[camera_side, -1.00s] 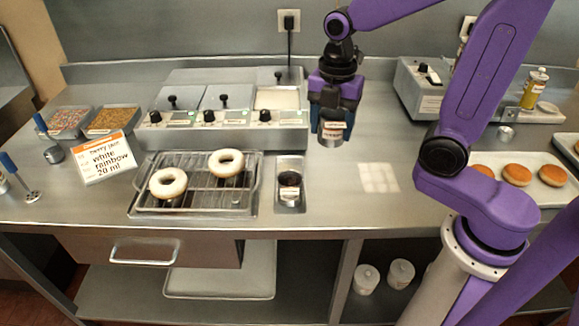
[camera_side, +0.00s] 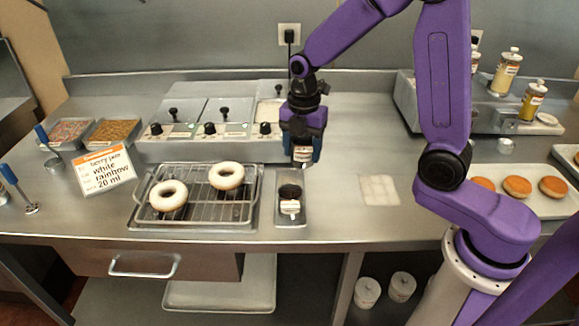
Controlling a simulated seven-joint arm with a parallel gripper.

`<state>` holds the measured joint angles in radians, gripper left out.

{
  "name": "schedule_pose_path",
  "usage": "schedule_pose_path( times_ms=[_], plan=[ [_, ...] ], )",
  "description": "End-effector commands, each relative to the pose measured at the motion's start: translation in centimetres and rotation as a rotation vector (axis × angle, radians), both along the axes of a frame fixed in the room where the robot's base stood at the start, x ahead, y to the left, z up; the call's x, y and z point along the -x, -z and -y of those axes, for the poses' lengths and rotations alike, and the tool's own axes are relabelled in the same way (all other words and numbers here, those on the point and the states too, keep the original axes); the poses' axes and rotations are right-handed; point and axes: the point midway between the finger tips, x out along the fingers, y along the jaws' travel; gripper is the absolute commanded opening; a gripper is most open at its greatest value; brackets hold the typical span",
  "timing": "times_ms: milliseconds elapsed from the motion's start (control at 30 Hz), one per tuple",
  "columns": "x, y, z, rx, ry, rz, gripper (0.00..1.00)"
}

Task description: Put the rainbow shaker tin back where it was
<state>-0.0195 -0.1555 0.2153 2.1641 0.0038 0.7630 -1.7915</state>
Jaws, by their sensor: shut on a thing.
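My gripper (camera_side: 303,150) is shut on a small silver shaker tin (camera_side: 302,156) with a pale label and holds it upright above the counter. Its print is too small to read, so I cannot tell that it is the rainbow one. The held tin is just behind and slightly right of a small metal tray (camera_side: 303,217). A dark-topped tin (camera_side: 290,192) with a white label stands in that tray. The gripper fingers hide the upper part of the held tin.
Two white-glazed donuts (camera_side: 227,176) sit on a wire rack (camera_side: 205,207) left of the small tray. A glaze warmer (camera_side: 210,150) stands behind. An order card (camera_side: 104,170) is at left. Bare counter with a pale square patch (camera_side: 379,189) lies to the right.

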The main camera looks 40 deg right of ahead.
Motion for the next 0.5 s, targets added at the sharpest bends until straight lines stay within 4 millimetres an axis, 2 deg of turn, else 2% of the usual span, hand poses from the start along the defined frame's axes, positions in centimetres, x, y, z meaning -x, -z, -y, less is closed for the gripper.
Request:
schedule_pose_path(
  times_ms=[200,500],
  plan=[
    [-2.2,2.8,-0.3,0.0,-0.001,-0.002,0.26],
    [-3.6,4.4,-0.5,0.0,0.0,-0.001,0.26]
  ],
)
